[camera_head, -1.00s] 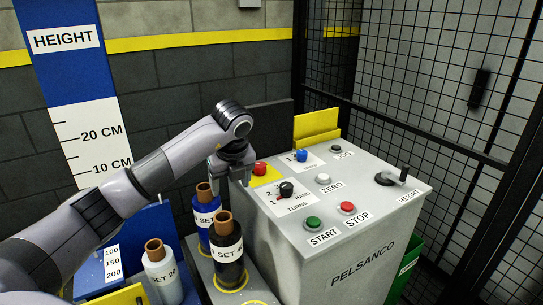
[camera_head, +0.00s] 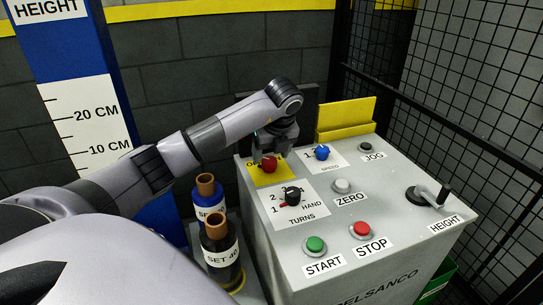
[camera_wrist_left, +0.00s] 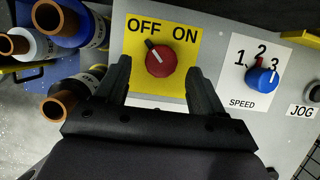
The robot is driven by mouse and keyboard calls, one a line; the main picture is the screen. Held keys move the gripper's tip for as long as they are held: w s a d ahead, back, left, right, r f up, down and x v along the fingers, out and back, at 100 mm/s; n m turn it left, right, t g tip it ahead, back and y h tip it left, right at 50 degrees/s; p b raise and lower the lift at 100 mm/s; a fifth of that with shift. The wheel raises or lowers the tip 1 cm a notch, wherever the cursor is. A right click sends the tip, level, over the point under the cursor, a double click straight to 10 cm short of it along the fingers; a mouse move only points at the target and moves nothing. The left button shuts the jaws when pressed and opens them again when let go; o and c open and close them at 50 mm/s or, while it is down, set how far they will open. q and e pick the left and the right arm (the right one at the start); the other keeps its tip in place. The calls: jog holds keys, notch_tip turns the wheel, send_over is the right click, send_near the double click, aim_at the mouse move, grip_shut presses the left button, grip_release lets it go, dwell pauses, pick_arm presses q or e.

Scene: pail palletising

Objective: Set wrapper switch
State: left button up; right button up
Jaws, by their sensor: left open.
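The wrapper switch is a red knob (camera_head: 269,164) on a yellow plate (camera_head: 268,180) at the panel's far left corner. In the left wrist view the red knob (camera_wrist_left: 161,60) has a black pointer turned toward OFF, with ON to its right. My left gripper (camera_head: 272,150) is just above and behind the knob in the head view, partly hiding the plate. In the wrist view my left gripper (camera_wrist_left: 160,66) is open, with one finger on each side of the knob and gaps between. Contact cannot be told. My right gripper is not in view.
A blue speed knob (camera_head: 322,152) and black turns knob (camera_head: 292,196) sit near the switch. START (camera_head: 315,244), STOP (camera_head: 362,230) and a height crank (camera_head: 428,197) are on the panel. Film rolls (camera_head: 222,262) stand at its left. A mesh fence (camera_head: 470,110) is at the right.

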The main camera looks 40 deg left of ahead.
pick_arm(q)
jog(key=shift+x, duration=1.45)
jog(key=shift+w, duration=0.1)
jog(key=c, duration=1.1)
jog(key=shift+o, duration=0.2)
